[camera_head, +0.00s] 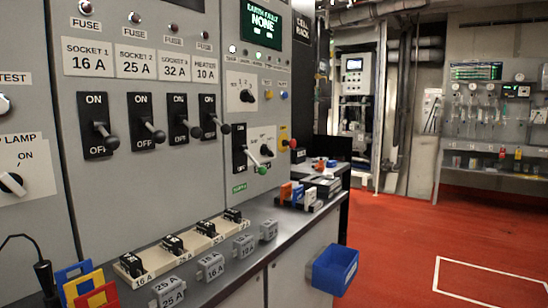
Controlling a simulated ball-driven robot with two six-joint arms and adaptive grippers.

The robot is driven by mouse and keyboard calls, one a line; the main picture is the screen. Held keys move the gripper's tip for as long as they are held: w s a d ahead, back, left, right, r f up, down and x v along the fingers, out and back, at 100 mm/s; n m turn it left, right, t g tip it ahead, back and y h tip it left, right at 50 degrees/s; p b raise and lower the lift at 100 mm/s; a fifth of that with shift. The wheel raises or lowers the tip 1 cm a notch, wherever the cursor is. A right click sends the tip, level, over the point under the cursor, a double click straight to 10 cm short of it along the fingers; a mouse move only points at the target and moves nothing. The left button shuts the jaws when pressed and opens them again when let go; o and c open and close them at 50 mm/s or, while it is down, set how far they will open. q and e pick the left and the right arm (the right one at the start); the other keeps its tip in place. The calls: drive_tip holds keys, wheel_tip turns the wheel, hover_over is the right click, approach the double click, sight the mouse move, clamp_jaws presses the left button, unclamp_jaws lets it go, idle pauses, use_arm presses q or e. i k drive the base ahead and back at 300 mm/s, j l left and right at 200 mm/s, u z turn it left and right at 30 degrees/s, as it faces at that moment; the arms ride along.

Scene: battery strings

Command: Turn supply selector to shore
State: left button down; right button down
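The supply selector cannot be named for certain, because the small labels are unreadable. One rotary knob (246,96) sits on a white plate on the right-hand panel. A second rotary knob (267,151) sits lower on a white plate, beside a black lever switch (240,148). Their pointer positions are too small to read. No gripper is in view, so neither is seen touching anything.
Several ON/OFF lever switches (99,126) and black knobs stick out from the grey panel. Below, a counter carries fuse blocks (212,266) and coloured holders (84,285). A blue bin (334,270) hangs at its front edge. Red floor (410,235) is free to the right.

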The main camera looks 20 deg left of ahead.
sight(265, 150)
drive_tip(key=i+l+z, duration=0.15)
drive_tip(key=i+l, duration=0.2)
drive_tip(key=i+l+z, duration=0.15)
drive_tip(key=i, duration=0.45)
drive_tip(key=i+l+z, duration=0.15)
drive_tip(key=i+l, duration=0.2)
drive_tip(key=i+l+z, duration=0.15)
drive_tip(key=i, duration=0.45)
drive_tip(key=i+l+u, duration=0.1)
drive_tip(key=i+u, duration=0.3)
drive_tip(key=i, duration=0.15)
drive_tip(key=i+l+u, duration=0.4)
drive_tip(key=i+j, duration=0.1)
